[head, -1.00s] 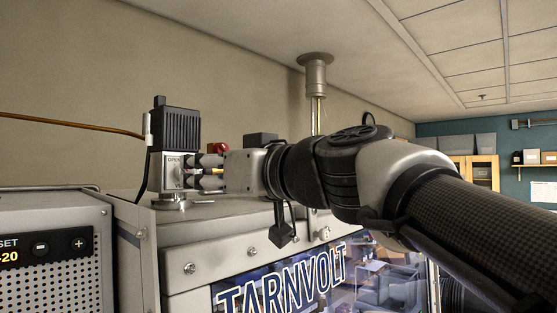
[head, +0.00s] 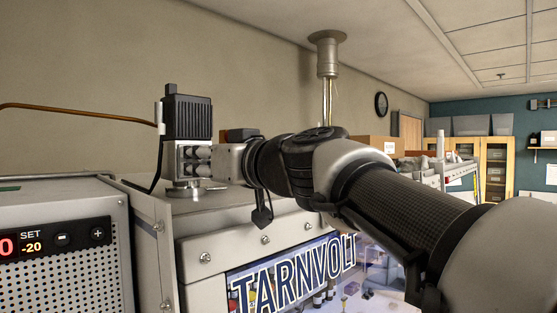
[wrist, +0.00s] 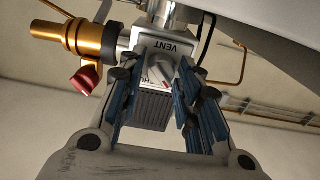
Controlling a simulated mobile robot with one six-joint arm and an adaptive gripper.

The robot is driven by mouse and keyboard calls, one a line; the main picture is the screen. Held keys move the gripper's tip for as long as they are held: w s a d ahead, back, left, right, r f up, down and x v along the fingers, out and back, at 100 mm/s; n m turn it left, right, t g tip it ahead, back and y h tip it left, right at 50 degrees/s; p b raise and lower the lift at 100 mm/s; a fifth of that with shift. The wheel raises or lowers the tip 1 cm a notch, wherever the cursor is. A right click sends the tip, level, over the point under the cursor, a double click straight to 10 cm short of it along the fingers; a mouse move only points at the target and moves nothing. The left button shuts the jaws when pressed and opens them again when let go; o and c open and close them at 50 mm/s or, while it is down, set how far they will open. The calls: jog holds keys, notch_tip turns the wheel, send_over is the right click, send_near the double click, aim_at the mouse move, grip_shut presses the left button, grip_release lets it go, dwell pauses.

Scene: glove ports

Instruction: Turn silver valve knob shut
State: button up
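The valve unit (head: 187,118), a black finned block on a metal body, stands on top of the cabinet in the head view. In the wrist view its silver knob (wrist: 160,68) shows on the face labelled VENT, with a small red mark on it. My gripper (wrist: 158,78) is open, its blue-padded fingers to the left and right of the knob. I cannot tell whether they touch it. In the head view my gripper (head: 197,160) reaches the valve from the right, and its fingers hide the knob.
A brass fitting (wrist: 72,37) with a red knob (wrist: 86,78) sits beside the valve body. A copper pipe (head: 80,113) runs to the valve from the left. The cabinet front marked TARNVOLT (head: 295,282) lies below my arm. A perforated unit (head: 65,280) stands at the left.

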jog(key=c, duration=0.7)
jog(key=shift+o, duration=0.2)
jog(key=shift+m, duration=0.3)
jog(key=m+b, duration=0.1)
jog(key=m, duration=0.1)
jog(key=shift+m, duration=0.3)
jog(key=m+b, duration=0.1)
jog(key=m, duration=0.3)
jog(key=shift+d+m, duration=0.1)
jog(key=shift+m, duration=0.2)
jog(key=m, duration=0.5)
jog(key=shift+w+m, duration=0.1)
jog(key=shift+m, duration=0.2)
jog(key=shift+f+m+p, duration=0.15)
jog(key=shift+m+p, duration=0.2)
jog(key=shift+m, duration=1.85)
